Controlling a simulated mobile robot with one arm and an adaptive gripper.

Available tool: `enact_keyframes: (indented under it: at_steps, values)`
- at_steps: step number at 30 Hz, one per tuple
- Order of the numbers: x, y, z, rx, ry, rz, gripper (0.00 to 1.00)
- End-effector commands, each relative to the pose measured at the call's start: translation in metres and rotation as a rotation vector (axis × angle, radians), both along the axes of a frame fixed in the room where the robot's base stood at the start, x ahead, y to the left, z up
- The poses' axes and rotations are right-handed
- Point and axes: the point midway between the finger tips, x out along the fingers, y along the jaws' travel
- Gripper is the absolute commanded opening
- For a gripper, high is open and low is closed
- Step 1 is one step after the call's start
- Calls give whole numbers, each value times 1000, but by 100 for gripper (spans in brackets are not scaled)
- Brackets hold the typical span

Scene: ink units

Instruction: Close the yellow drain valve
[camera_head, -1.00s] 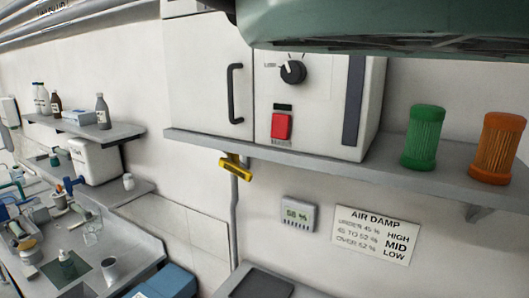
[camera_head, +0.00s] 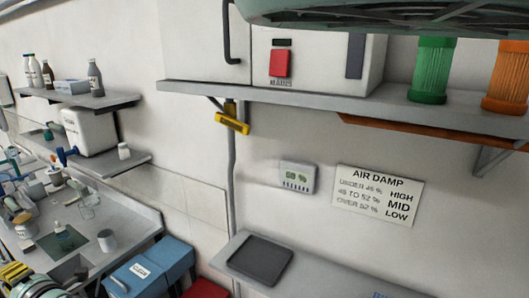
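The yellow drain valve (camera_head: 233,124) is under the left part of the wall shelf, on a thin grey vertical pipe (camera_head: 232,180). Its yellow lever lies crosswise to the pipe and slopes down a little to the right. A small yellow part shows above the lever. Nothing touches the valve.
The shelf (camera_head: 290,93) above the valve carries a white cabinet with a red switch (camera_head: 281,63), a green cartridge (camera_head: 432,70) and an orange cartridge (camera_head: 507,78). A lower counter holds a dark tray (camera_head: 260,260). A blue bin (camera_head: 150,270) stands lower left. Wall around the pipe is clear.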

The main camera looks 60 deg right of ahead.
Motion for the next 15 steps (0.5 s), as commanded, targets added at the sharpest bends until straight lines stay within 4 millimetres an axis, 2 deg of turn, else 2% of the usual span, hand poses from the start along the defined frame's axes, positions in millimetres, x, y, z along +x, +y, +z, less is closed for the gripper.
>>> enact_keyframes:
  at_steps: [1, 2, 3, 5, 7, 9, 11, 12, 15]
  values:
    - [11, -29, -23, -137, 47, -87, 0]
    - [16, -49, -32, -220, 77, -147, 0]
    - [21, -78, -39, -333, 114, -230, 0]
    - [24, -123, -45, -495, 171, -359, 0]
    - [21, -177, -44, -677, 241, -516, 0]
    - [10, -231, -32, -848, 313, -686, 0]
    - [-6, -274, -16, -980, 379, -840, 0]
    - [-20, -300, -2, -1060, 425, -943, 0]
    - [-61, -351, 36, -1213, 546, -1198, 0]
